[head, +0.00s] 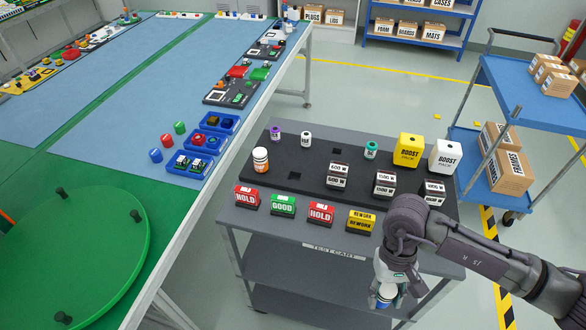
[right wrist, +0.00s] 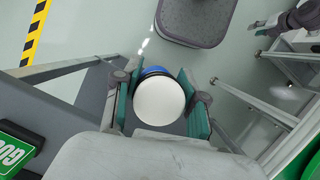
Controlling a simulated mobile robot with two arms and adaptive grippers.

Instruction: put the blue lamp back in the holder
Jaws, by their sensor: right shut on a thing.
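My right gripper (head: 386,290) is shut on the blue lamp (head: 383,300), low beside the front right of the test cart. In the right wrist view the lamp's round white end (right wrist: 159,101) shows between the fingers, with a blue band behind it. The black board (head: 318,181) on the cart has a dark square opening (head: 336,151) between the white lamp (head: 306,139) and the teal lamp (head: 371,149). A second dark opening (head: 293,176) is nearer the front. A small grey arm end (right wrist: 268,28), seemingly my left gripper, is at the upper right of the wrist view; its jaws are unclear.
A purple lamp (head: 275,133), an orange and white bottle (head: 260,160) and yellow and white boost packs (head: 409,150) stand on the board. Red, green and yellow sign blocks (head: 283,205) line its front. A blue trolley (head: 535,98) stands right; the long table (head: 105,145) is left.

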